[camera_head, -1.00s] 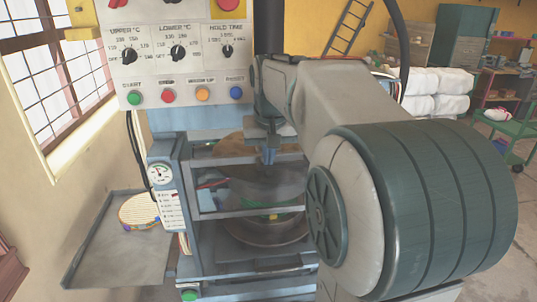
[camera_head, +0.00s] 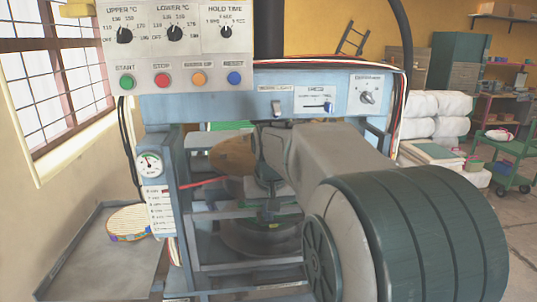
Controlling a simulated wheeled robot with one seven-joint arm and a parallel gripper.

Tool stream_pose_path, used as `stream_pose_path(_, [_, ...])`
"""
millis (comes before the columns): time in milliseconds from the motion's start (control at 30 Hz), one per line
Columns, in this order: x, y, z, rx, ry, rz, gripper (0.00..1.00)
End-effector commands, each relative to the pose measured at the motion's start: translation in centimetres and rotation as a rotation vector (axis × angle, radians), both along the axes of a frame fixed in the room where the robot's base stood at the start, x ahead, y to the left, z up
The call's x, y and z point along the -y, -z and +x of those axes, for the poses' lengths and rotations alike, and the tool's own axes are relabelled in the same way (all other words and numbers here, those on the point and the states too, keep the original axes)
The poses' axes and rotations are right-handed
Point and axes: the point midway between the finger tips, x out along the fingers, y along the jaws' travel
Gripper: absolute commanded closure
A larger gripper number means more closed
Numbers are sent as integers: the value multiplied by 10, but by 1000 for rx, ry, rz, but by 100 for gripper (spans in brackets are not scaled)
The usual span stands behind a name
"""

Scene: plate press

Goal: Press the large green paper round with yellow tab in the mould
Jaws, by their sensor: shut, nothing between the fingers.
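The press has an upper round plate (camera_head: 232,155), brownish, above a lower round mould (camera_head: 250,243). Between them a bit of green with a yellow patch (camera_head: 273,225) shows at the lower mould, which fits the green paper round with its yellow tab. Most of it is hidden by guard bars and my gripper. My gripper (camera_head: 270,205) is shut and empty, pointing down at the upper bar of the metal guard frame (camera_head: 225,212) in front of the mould. I cannot tell whether it touches the bar.
The control panel (camera_head: 185,45) above has start (camera_head: 127,82), stop (camera_head: 162,80), warm-up and reset buttons. A gauge (camera_head: 150,163) is on the left post. A side tray (camera_head: 90,265) holds a round cream stack with coloured edges (camera_head: 128,222). White sacks (camera_head: 437,112) stand behind right.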

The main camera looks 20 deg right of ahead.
Motion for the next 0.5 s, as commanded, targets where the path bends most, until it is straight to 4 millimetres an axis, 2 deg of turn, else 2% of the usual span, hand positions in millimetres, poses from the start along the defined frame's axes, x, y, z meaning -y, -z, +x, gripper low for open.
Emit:
stream_pose_path(33, [0,9,0,0,0,0,100])
stream_pose_path(100, [0,13,0,0,0,0,100])
stream_pose_path(500, [0,19,-1,-9,0,2,100])
